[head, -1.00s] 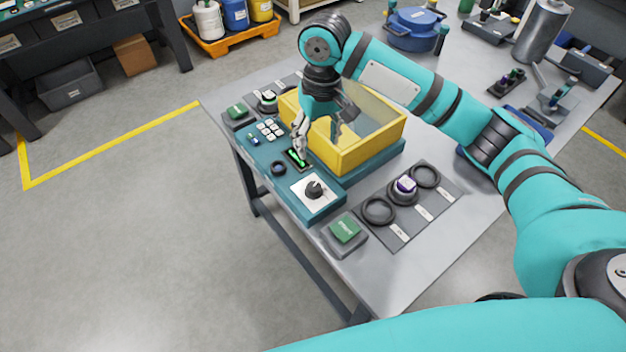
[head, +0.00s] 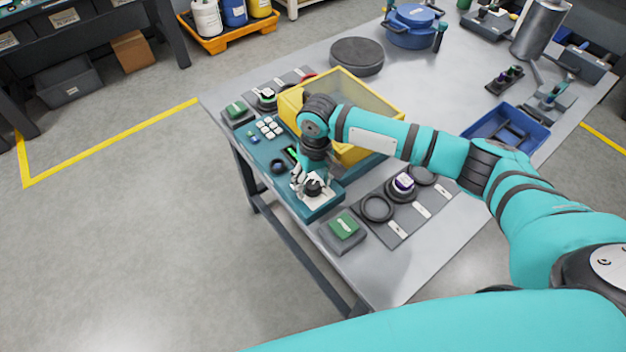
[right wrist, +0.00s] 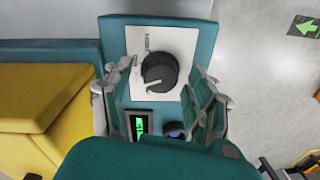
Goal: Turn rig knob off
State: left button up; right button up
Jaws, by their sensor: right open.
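The rig knob (head: 313,188) is a black dial on a white plate at the near end of the teal rig panel (head: 325,205). The label text is too small to read. My right gripper (head: 305,186) is open over the knob's plate. In the right wrist view its fingers (right wrist: 155,92) stand on either side of the knob, apart from it. My left gripper is not in view.
A yellow open bin (head: 375,105) stands directly behind the panel. A grey mat (head: 432,214) with rings and a green-topped block (head: 344,226) lie to the right.

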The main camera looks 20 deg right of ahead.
jog(key=c, duration=1.2)
jog(key=shift+o, duration=0.2)
jog(key=shift+r+n+p, duration=0.2)
jog(key=shift+n+p, duration=0.7)
jog(key=shift+p, duration=0.25)
jog(key=shift+n+p, duration=0.7)
jog(key=shift+p, duration=0.05)
jog(key=shift+n+p, duration=0.7)
jog(key=shift+n, duration=0.5)
jog(key=shift+f+n+p, duration=0.1)
jog(key=shift+n+p, duration=0.4)
jog(key=shift+n, duration=0.6)
jog(key=o, duration=1.2)
jog(key=shift+c, duration=0.2)
